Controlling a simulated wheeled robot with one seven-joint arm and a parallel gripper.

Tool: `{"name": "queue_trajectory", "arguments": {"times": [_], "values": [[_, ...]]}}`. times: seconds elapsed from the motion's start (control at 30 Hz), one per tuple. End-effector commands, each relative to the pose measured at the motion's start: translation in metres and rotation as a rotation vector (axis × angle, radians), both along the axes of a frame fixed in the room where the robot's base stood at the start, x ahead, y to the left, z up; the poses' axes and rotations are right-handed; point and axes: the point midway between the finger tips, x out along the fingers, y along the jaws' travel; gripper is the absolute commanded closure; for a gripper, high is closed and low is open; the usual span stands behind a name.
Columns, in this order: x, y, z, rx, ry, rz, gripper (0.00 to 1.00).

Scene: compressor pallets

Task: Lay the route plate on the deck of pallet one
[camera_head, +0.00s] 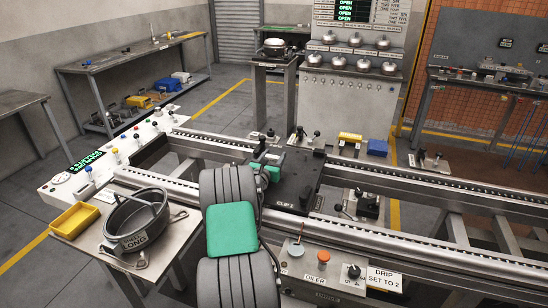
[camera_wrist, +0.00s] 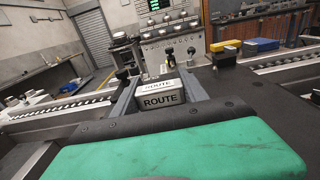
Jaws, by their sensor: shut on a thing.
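The route plate (camera_wrist: 160,96) is a small silver block lettered ROUTE on its top and front face. In the wrist view it sits between the two grey fingers of my gripper (camera_wrist: 160,84), which is shut on it. In the head view my gripper (camera_head: 268,162) is over the left part of a dark pallet (camera_head: 296,184) on the rails. My arm hides part of that pallet, and I cannot make out the plate there. The pallet's dark deck (camera_wrist: 238,92) also shows in the wrist view. I cannot tell whether the plate touches the deck.
Black-knobbed posts stand behind the pallet, near a yellow block (camera_head: 350,137) and a blue block (camera_head: 377,147). An oiler box (camera_head: 322,268) is at the front. A side table on the left holds a black pan (camera_head: 135,222) and a yellow tray (camera_head: 75,220).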

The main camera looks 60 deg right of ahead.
Motion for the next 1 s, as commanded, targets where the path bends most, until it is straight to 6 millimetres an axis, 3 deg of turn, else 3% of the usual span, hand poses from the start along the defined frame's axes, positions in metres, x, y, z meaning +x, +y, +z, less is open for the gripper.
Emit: {"name": "queue_trajectory", "arguments": {"times": [0.2,0.23,0.5,0.8,1.0], "values": [[0.000,0.000,-0.004,0.001,0.001,-0.001,0.89],[0.000,0.000,-0.004,0.001,0.001,-0.001,0.48],[0.000,0.000,-0.003,0.001,0.001,-0.001,0.27],[0.000,0.002,0.002,0.002,0.002,-0.001,0.27],[-0.005,0.042,0.000,0.003,0.004,0.002,0.27]]}}
